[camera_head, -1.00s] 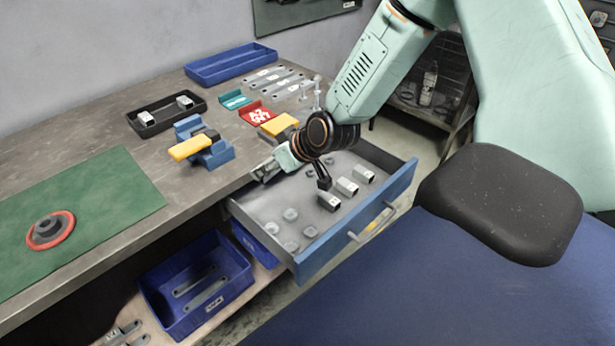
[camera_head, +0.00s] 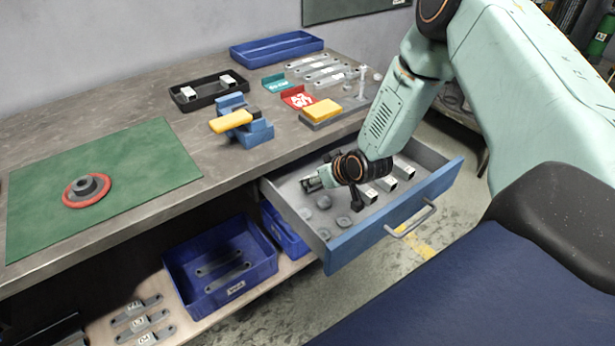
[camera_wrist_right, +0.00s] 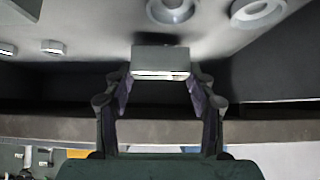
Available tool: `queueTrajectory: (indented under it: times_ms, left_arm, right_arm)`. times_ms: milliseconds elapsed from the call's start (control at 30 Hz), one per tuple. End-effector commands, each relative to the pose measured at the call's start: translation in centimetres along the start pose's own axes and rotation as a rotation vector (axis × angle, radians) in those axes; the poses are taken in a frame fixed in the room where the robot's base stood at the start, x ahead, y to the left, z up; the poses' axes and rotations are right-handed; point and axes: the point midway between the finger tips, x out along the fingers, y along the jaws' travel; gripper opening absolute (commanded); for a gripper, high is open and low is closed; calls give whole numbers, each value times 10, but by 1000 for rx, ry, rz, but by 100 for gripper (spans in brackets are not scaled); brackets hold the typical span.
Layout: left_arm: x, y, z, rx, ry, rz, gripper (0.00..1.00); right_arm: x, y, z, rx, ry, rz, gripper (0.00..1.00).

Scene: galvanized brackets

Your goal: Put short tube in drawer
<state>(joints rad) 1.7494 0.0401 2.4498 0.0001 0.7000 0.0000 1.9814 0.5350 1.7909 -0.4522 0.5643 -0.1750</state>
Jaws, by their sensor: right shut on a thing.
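My right gripper (camera_head: 314,184) reaches into the open drawer (camera_head: 347,258), low over its left inner part. In the right wrist view, its fingers (camera_wrist_right: 160,88) are shut on a short grey square tube (camera_wrist_right: 160,58), which is at the fingertips above or on the drawer floor; I cannot tell if it touches. In the head view the held tube is mostly hidden by the gripper. Several other short tubes (camera_head: 388,185) lie in the drawer's right part, beside my wrist. My left gripper is not in view.
Round flanged parts (camera_head: 343,222) lie in the drawer's front left. On the bench are a black tray (camera_head: 208,98) with two tubes, a blue clamp (camera_head: 255,130), a green mat (camera_head: 135,165) and a blue tray (camera_head: 277,50). A blue bin (camera_head: 222,262) stands below.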

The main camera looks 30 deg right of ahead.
Motion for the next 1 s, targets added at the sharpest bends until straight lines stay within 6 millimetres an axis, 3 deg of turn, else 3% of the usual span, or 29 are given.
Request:
queueTrajectory:
  times_ms: [100,333,433,867,900,1000]
  left_arm:
    - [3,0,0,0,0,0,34]
    - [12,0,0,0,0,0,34]
    - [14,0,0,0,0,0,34]
    - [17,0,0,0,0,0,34]
    - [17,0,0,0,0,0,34]
    - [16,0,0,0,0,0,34]
  right_arm:
    - [7,0,-2,-3,2,0,24]
    - [33,-1,-28,-6,4,0,24]
    - [38,0,-18,-1,-1,-1,24]
    - [42,0,-16,-1,1,0,24]
    - [41,0,-15,-1,1,0,57]
    - [41,0,-16,-1,1,0,66]
